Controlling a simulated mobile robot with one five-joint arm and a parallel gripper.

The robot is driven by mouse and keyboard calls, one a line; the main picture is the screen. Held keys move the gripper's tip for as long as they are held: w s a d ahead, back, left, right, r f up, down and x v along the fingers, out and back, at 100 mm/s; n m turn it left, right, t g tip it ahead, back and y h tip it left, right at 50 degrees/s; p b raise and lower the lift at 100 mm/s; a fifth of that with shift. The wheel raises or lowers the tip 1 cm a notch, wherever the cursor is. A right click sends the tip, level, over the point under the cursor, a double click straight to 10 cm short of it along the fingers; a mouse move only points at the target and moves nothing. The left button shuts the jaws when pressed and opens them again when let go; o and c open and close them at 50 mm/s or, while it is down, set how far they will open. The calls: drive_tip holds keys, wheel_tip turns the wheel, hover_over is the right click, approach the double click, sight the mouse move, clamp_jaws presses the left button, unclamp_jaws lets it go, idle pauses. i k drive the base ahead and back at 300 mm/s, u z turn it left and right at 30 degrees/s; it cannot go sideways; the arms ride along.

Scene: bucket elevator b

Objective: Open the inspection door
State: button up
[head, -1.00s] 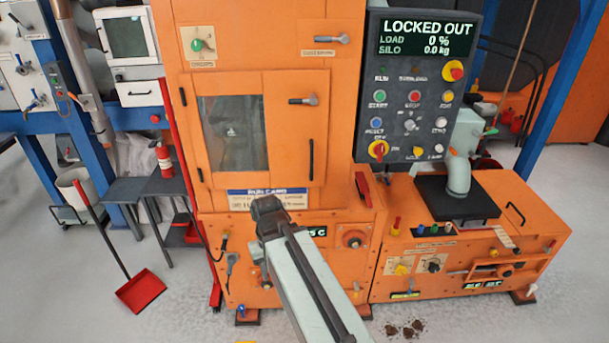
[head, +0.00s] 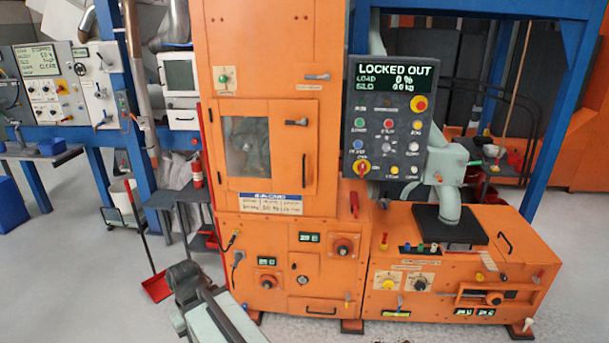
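The inspection door (head: 284,170) is an orange panel with a dark window (head: 246,147) on the front of the orange machine. It looks shut. A grey latch lever (head: 296,123) lies about level at its upper right, and a black vertical bar handle (head: 304,171) is at its right edge. My gripper (head: 182,274) is at the lower left, low in front of the machine and well apart from the door. Its fingers cannot be made out, so I cannot tell whether it is open.
A control panel (head: 393,112) reading LOCKED OUT stands right of the door. An orange low unit (head: 400,270) juts forward at the right. A red dustpan (head: 158,287) and small dark stands (head: 185,195) are at the left. The floor in front is largely clear.

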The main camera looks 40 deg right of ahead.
sight(294, 147)
drive_tip(key=z, duration=0.1)
drive_tip(key=i, duration=1.05)
drive_tip(key=u, duration=0.35)
